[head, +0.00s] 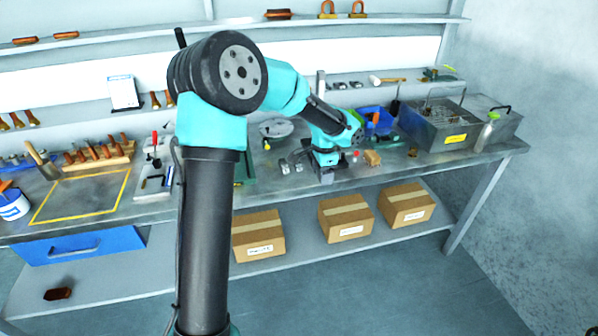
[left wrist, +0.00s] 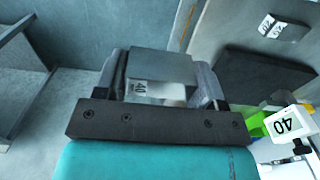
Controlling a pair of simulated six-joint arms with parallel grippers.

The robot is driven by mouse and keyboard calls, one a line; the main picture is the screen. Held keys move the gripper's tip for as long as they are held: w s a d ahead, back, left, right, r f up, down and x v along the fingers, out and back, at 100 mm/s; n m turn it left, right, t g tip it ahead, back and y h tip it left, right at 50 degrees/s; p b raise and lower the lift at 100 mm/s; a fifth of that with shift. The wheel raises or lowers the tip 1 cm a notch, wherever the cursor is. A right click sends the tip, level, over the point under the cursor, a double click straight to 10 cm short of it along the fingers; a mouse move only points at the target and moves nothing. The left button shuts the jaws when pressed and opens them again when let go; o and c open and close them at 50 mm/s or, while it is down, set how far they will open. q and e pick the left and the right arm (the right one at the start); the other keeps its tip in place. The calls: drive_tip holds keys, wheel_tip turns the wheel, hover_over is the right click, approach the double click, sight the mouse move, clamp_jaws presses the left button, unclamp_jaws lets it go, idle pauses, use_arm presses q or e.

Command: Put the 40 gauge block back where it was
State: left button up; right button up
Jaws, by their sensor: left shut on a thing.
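The 40 gauge block (left wrist: 160,72) is a grey metal block with a white label reading 40. In the left wrist view it sits between the two fingers of my left gripper (left wrist: 161,80), which is shut on it. In the head view my left gripper (head: 327,174) is low at the front part of the bench, and the block in it is hard to make out. Another labelled metal block (left wrist: 284,27) lies at the top right there. My right gripper is not in view.
Small metal pieces (head: 284,167) lie left of the gripper on the bench. A tan block (head: 372,158) and a blue bin (head: 376,120) are to its right. A dark slab (left wrist: 262,75) lies beside the held block. My arm hides part of the bench.

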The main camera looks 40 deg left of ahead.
use_arm(q)
drive_tip(key=s+a+f, duration=0.1)
drive_tip(key=s+a, duration=0.9)
drive_tip(key=s, duration=0.3)
drive_tip(key=shift+s+a+f, duration=0.15)
drive_tip(key=shift+s+f, duration=0.15)
hover_over(266, 173)
drive_tip(key=shift+s+f, duration=0.1)
drive_tip(key=shift+f, duration=0.65)
drive_tip(key=shift+f, duration=0.1)
drive_tip(key=shift+f, duration=1.65)
drive_tip(key=shift+f, duration=0.15)
